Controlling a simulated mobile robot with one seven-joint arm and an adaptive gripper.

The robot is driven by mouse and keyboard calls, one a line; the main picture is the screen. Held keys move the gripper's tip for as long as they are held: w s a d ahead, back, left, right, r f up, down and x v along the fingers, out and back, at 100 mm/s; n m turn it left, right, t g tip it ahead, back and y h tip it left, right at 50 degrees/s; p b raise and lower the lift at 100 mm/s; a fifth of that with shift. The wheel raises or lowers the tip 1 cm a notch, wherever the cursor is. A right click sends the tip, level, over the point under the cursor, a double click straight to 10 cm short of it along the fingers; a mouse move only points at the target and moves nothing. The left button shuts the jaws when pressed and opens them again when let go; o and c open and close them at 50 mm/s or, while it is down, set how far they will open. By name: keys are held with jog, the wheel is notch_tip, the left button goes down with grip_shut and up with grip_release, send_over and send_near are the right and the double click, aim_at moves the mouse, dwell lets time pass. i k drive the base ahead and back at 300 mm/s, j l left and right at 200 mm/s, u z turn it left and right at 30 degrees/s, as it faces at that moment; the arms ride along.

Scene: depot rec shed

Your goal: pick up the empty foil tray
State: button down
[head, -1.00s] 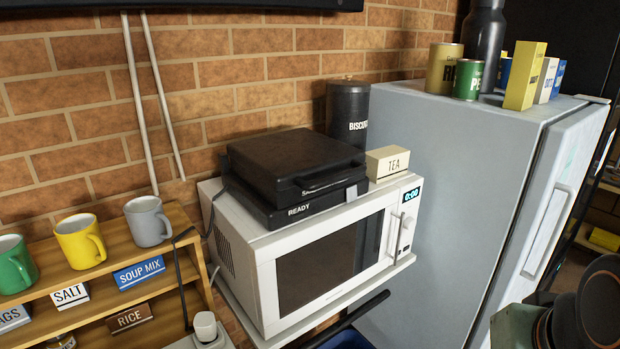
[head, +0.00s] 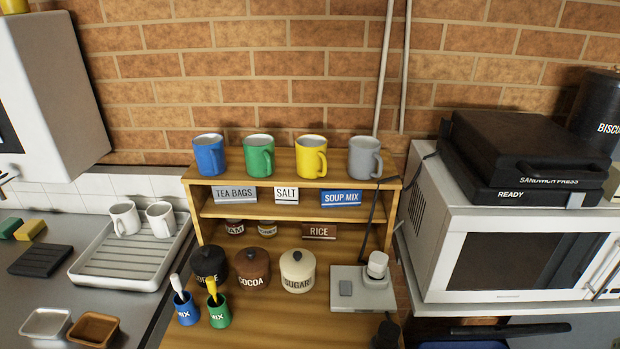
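Two small open trays sit side by side on the grey counter at the bottom left of the head view. One is a silver foil-like tray (head: 46,326), and its inside looks empty. The other is a brown, copper-coloured tray (head: 93,329) just to its right; I cannot tell whether it is coloured or holds something. Their lower edges are close to the picture's bottom. My gripper is not in view.
A white ribbed drainer (head: 118,276) with two white mugs stands behind the trays, near a black pad (head: 40,260) and sponges. A wooden shelf unit (head: 300,184) with mugs and jars stands to the right, then a white microwave (head: 432,250) under a sandwich press (head: 535,150).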

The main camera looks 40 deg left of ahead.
aim_at(52, 323)
jog(key=u, duration=3.2)
jog(key=i+j+z, duration=0.1)
jog(key=i+j, duration=0.2)
jog(key=i, duration=0.2)
jog(key=i+j+z, duration=0.1)
jog(key=i+j, duration=0.25)
jog(key=i, duration=0.1)
